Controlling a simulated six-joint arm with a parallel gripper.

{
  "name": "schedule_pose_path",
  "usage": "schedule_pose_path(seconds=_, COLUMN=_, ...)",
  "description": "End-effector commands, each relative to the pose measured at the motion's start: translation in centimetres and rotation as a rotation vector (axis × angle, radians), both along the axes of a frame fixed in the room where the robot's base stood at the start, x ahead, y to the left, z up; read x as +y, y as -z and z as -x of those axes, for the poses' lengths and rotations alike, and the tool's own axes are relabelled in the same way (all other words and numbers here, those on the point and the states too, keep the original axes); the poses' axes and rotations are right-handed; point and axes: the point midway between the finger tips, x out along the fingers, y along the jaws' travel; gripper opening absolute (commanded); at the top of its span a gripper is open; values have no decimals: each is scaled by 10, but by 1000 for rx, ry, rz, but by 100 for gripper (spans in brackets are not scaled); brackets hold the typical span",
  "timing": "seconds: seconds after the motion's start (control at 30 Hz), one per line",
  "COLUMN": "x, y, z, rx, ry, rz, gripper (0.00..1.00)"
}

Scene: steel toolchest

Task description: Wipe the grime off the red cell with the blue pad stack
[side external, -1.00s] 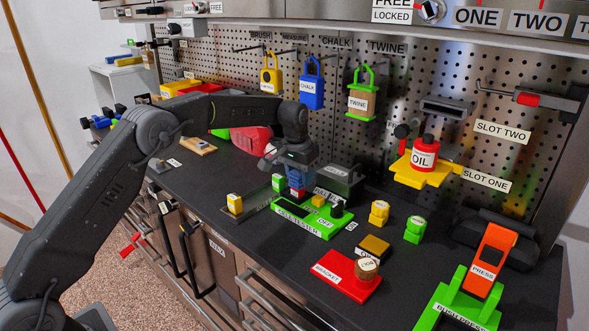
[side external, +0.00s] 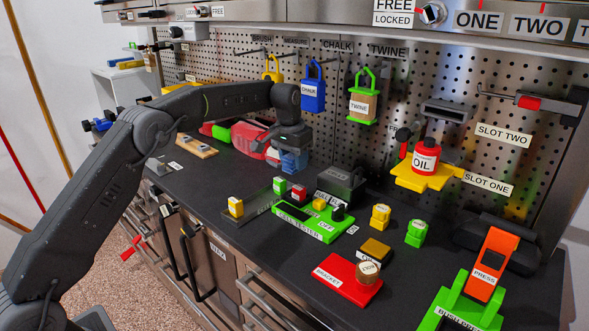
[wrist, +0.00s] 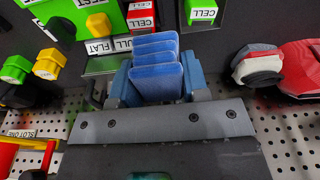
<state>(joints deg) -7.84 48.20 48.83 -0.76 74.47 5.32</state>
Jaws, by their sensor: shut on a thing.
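My gripper (side external: 290,150) is shut on the blue pad stack (wrist: 156,75), several blue layers standing side by side between the jaws in the wrist view. In the side view the blue pads (side external: 294,165) hang at the fingertips, above the bench toward the pegboard and apart from the cells. The red cell (side external: 298,193) stands upright in the row behind the green cell tester (side external: 310,221), between a green cell (side external: 279,186) and a small yellow piece. The red cell (wrist: 141,17) also shows beyond the pads in the wrist view, with a white CELL label. Any grime on it is too small to tell.
A yellow cell (side external: 235,206) stands at the left of the row. A dark box (side external: 341,182) stands behind the tester. A red tool (side external: 249,137) lies left of my gripper. The red bracket (side external: 348,280) sits at the front. The pegboard rises close behind.

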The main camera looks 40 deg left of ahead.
Motion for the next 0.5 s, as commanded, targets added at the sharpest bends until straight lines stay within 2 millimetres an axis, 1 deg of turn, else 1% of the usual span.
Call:
schedule_pose_path(seconds=0.03, x=0, y=-5, z=0, rx=-3, ry=0, rz=0, gripper=20)
schedule_pose_path(seconds=0.3, x=0, y=-29, z=0, rx=-3, ry=0, rz=0, gripper=20)
schedule_pose_path(seconds=0.5, x=0, y=-38, z=0, rx=-1, ry=0, rz=0, gripper=20)
